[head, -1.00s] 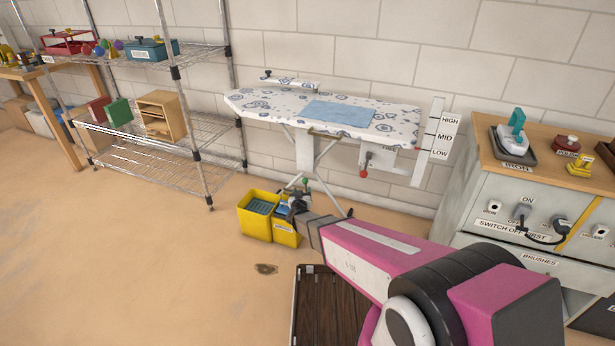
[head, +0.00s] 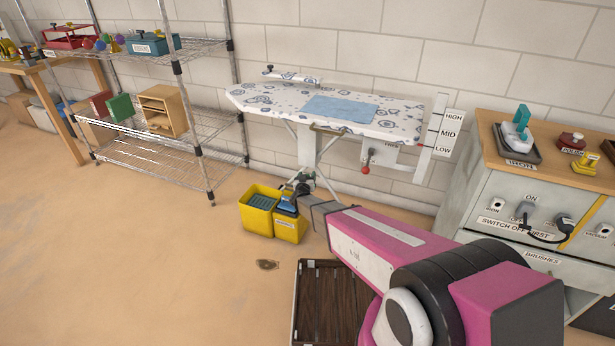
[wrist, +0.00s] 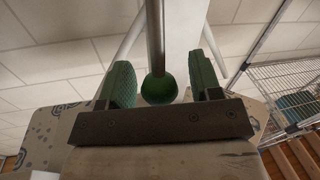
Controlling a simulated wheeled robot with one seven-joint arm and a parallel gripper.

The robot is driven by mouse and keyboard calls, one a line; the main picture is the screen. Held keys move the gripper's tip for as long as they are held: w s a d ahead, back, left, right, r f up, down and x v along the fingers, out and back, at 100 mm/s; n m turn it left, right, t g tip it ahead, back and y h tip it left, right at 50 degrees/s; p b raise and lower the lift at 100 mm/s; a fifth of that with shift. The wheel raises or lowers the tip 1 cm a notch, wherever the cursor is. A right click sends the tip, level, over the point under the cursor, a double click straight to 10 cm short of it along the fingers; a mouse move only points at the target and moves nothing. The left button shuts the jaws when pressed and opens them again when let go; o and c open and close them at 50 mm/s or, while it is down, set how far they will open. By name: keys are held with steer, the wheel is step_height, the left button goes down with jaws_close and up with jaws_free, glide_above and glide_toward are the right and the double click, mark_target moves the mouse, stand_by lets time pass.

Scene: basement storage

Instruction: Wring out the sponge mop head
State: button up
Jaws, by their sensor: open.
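A yellow two-part bucket (head: 257,222) stands on the floor below the ironing board. A grey-blue slatted insert (head: 262,202) sits in its left part. A blue piece (head: 287,203) shows at the right part's top; I cannot tell whether it is the sponge mop head. My gripper (head: 303,181) is above the bucket's right part, partly hidden by my wrist. In the wrist view my gripper (wrist: 165,84) is open, its green pads on either side of a green ball knob (wrist: 159,89) on a metal rod (wrist: 155,35). Gaps show on both sides of the knob.
The ironing board (head: 255,97) with a blue cloth (head: 340,108) stands just behind the bucket. A wire shelf (head: 170,168) is to the left, a cabinet (head: 475,190) to the right. A dark slatted crate (head: 330,300) lies in front; floor at left is clear.

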steer(key=shift+w+d, duration=0.1)
steer(key=shift+w, duration=0.3)
